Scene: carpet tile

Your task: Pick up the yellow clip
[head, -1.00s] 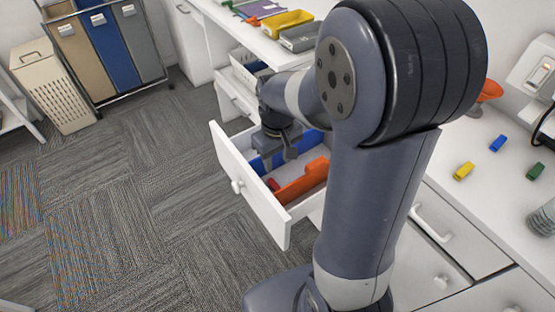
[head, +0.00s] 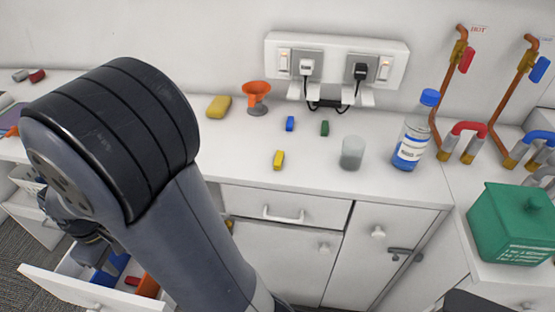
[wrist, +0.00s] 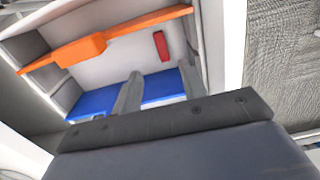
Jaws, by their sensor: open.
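The yellow clip (head: 279,159) lies on the white counter in the head view, near the front edge. A blue clip (head: 290,123) and a green clip (head: 324,128) lie behind it. My gripper shows in the wrist view (wrist: 158,90) with its two fingers apart and nothing between them. It is over the open drawer (head: 75,289), well to the left of the yellow clip and lower than the counter top. The drawer holds a red clip (wrist: 161,46), an orange divider (wrist: 120,32) and a blue divider (wrist: 98,101). My arm hides part of the drawer in the head view.
On the counter stand a yellow sponge (head: 219,106), an orange funnel (head: 257,95), a clear beaker (head: 352,152) and a blue-capped bottle (head: 415,130). A socket panel (head: 336,62) is on the wall. A green box (head: 512,222) is at right. The counter around the yellow clip is clear.

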